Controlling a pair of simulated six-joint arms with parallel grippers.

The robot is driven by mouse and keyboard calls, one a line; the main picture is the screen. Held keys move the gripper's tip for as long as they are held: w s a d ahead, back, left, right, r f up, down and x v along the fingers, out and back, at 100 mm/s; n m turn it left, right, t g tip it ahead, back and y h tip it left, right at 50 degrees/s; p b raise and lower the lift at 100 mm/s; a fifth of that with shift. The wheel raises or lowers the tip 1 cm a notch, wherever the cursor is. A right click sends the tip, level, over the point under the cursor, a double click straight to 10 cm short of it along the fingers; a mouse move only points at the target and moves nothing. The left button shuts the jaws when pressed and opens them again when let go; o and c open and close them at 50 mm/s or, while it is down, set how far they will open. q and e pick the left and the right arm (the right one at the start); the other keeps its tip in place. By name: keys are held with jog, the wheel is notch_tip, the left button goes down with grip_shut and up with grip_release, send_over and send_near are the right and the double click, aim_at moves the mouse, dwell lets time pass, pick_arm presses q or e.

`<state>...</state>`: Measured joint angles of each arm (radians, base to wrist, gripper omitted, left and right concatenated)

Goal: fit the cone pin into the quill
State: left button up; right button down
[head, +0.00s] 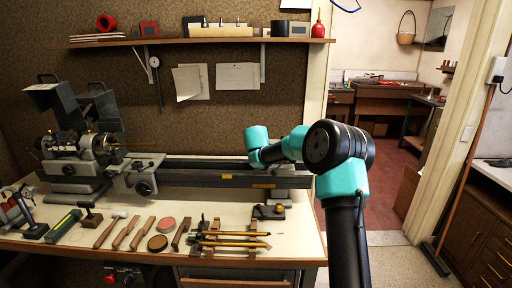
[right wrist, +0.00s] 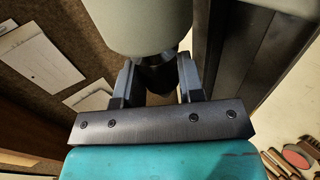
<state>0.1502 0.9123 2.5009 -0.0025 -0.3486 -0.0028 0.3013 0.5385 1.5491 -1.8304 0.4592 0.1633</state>
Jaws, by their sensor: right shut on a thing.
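My right gripper (right wrist: 158,88) shows in the right wrist view, its two dark fingers closed on a dark, short round piece (right wrist: 157,74) that I take to be the cone pin. A large pale grey rounded body (right wrist: 145,22) lies right beyond the piece; I cannot tell whether they touch or whether this is the part with the quill. In the head view my right arm reaches to the right end of the lathe, and its fingers and the held piece are not discernible. The quill cannot be made out there. My left gripper is not in view.
The lathe (head: 200,172) stands along the back of the bench (head: 85,240), its headstock at the left. Several wooden-handled tools, round tins and a rack with brass rods (head: 228,234) lie in front. A shelf (head: 220,40) hangs above.

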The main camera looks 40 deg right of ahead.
jog(key=shift+s+d, duration=0.25)
jog(key=shift+d, duration=0.1)
jog(key=c, duration=0.7)
grip_release()
jog(key=shift+d, duration=0.1)
jog(key=shift+o, duration=0.2)
jog(key=shift+s, duration=0.1)
jog(key=v, duration=1.7)
jog(key=shift+r, duration=0.2)
jog(key=shift+c, duration=0.2)
